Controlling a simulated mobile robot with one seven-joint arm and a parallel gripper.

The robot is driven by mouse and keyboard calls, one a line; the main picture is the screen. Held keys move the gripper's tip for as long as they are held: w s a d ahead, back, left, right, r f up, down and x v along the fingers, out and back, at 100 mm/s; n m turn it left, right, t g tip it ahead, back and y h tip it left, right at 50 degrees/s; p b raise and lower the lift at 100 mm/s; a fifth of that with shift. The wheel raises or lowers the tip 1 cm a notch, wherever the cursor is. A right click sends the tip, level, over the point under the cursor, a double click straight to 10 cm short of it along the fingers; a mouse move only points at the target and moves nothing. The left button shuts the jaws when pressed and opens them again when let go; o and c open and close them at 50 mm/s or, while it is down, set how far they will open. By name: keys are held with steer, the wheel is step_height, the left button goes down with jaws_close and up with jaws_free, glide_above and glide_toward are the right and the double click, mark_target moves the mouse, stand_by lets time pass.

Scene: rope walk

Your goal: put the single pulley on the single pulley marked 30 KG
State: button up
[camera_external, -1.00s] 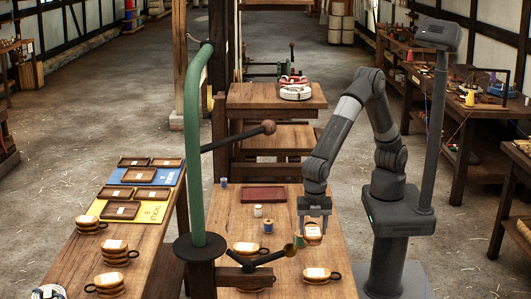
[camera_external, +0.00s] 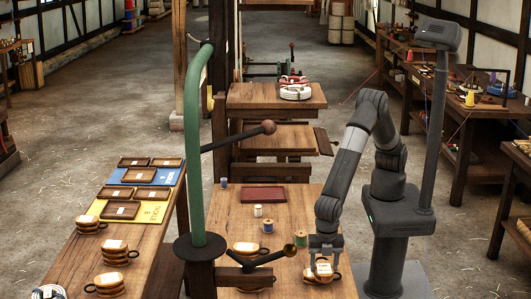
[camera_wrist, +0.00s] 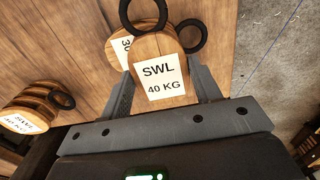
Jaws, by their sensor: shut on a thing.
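My gripper (camera_external: 325,253) is shut on a wooden pulley (camera_wrist: 160,78) with a black ring and a white label reading SWL 40 KG. In the external view the held pulley (camera_external: 323,268) is low over the front right of the middle table. Another wooden pulley lies directly under it; in the wrist view its label (camera_wrist: 122,50) shows a 30, partly covered by the held pulley. The lower pulley (camera_external: 314,277) also shows in the external view. The two overlap but are turned differently. I cannot tell whether they touch.
More pulleys (camera_external: 246,250) lie on the middle table (camera_external: 225,215) to the left, partly behind a dark metal handle (camera_external: 262,259). A green-ended spool (camera_external: 300,238) stands close by my gripper. A red tray (camera_external: 263,194) lies farther back. Pulley stacks (camera_external: 113,252) stand on the left bench.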

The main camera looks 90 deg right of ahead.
mark_target(324, 267)
steer(key=o, duration=1.1)
steer(key=shift+f, duration=0.1)
steer(key=shift+o, duration=0.2)
step_height(324, 267, up, 12)
steer(key=shift+d+r, duration=0.1)
steer(key=shift+r, duration=0.1)
